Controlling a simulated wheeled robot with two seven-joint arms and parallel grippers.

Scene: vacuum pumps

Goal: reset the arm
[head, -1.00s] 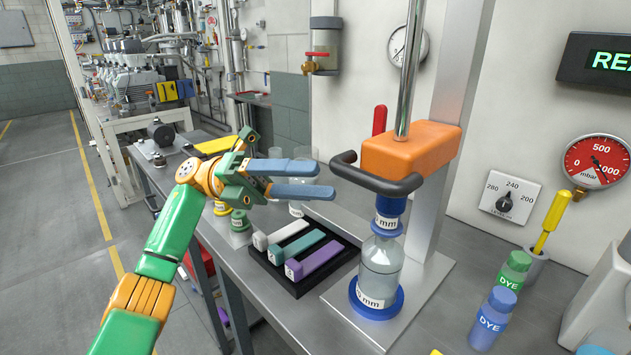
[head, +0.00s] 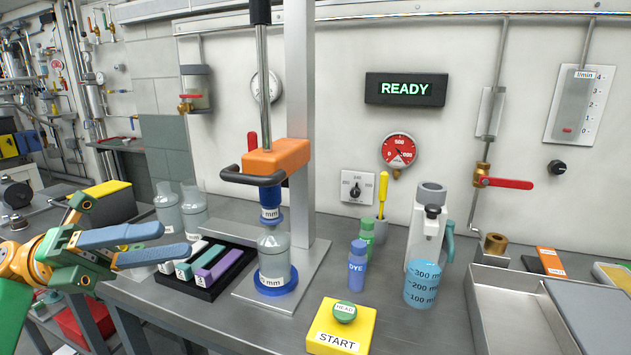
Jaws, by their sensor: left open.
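My left arm comes in from the left edge of the head view. My left gripper (head: 152,246) is open and empty, its two blue-grey fingers pointing right. In the picture it lies left of the black tray (head: 204,292) with white, teal and purple blocks and overlaps its left end. I cannot tell how high it is above the bench. My right gripper and right arm are not in view.
A press with an orange head (head: 277,157) stands over a clear bottle (head: 272,252). Glass bottles (head: 194,212) stand behind my gripper. Dye bottles (head: 357,268), a yellow START box (head: 341,325), a blue-filled jug (head: 422,284) and a metal tray (head: 512,318) occupy the right.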

